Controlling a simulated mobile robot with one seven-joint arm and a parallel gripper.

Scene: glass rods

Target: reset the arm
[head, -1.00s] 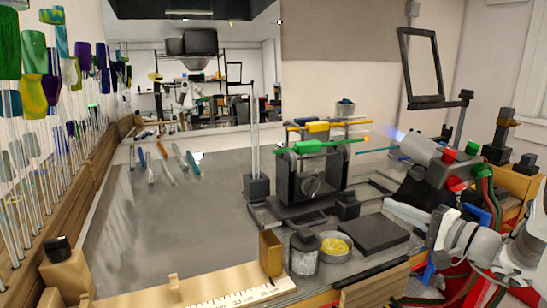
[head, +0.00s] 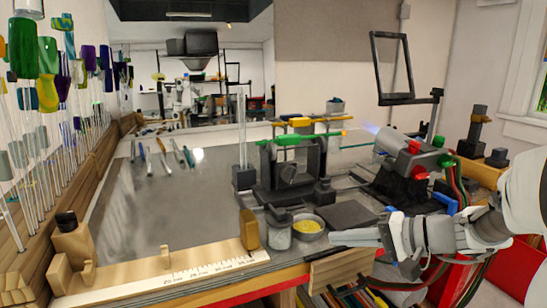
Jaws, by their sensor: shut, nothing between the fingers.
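My gripper (head: 352,238) is at the lower right of the head view, held just above the front edge of the bench. Its fingers point left and are shut with nothing between them. My pale arm comes in from the right edge. The fingertips are close to the front of a dark flat block (head: 347,215) and a small bowl with yellow contents (head: 307,226), apart from both as far as I can tell.
A torch with a blue flame (head: 400,148) stands behind my gripper. A dark stand with green and yellow rods (head: 290,165) is at the bench's middle. Glass rods (head: 35,150) hang along the left. A wooden ruler rail (head: 170,277) lines the front. The grey bench top (head: 165,215) is mostly clear.

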